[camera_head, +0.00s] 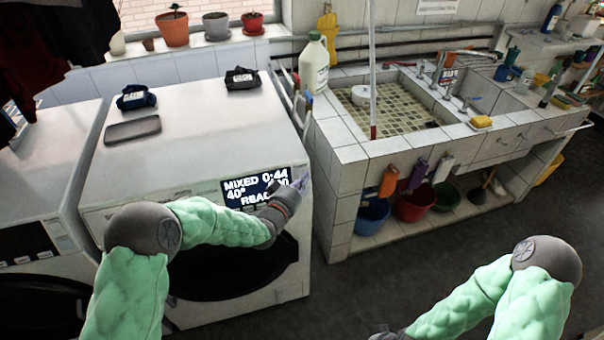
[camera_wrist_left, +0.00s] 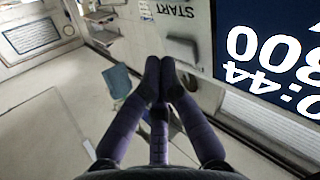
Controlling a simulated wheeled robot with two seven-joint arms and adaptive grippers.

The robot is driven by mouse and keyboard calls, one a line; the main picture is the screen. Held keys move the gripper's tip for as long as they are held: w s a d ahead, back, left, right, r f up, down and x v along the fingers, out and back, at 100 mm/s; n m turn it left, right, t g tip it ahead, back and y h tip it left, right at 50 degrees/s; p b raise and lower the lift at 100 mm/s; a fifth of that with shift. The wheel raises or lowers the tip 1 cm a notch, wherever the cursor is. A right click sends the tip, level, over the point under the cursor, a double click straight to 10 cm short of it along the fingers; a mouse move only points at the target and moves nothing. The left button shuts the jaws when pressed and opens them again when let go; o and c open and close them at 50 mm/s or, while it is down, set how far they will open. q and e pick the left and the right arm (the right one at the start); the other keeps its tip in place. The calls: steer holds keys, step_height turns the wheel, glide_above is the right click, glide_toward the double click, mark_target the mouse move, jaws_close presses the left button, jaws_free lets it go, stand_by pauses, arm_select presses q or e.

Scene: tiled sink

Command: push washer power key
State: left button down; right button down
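The white washer (camera_head: 195,110) stands left of the sink. Its dark display (camera_head: 245,187) reads "MIXED 0:44 40°", the rest partly covered by my left arm. My left gripper (camera_head: 301,181) is at the panel's right end, beside the display. In the left wrist view, its purple fingers (camera_wrist_left: 166,76) are together and hold nothing. The fingertips are close to a grey key (camera_wrist_left: 183,48) next to a "START" label (camera_wrist_left: 175,9); whether they touch is unclear. I cannot tell which key is the power key. My right arm comes in at the bottom right, its gripper fingers out of view.
A second white machine (camera_head: 50,150) stands left. Dark bundles and a grey flat item (camera_head: 132,131) lie on the washer. The tiled sink (camera_head: 350,153) is to the right, with a white jug (camera_head: 313,65) at its corner. Floor in front is clear.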

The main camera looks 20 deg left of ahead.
arm_select(q)
steer(key=shift+s+d+r+p, duration=0.35)
steer(key=shift+s+d, duration=0.15)
steer(key=shift+s, duration=0.3)
steer(key=shift+s+d+r+p, duration=0.2)
steer(key=shift+s+d+r, duration=0.1)
steer(key=shift+s+d, duration=0.35)
steer(key=shift+s+d+r+p, duration=0.3)
steer(key=shift+s+d+r, duration=0.1)
steer(key=shift+s, duration=0.5)
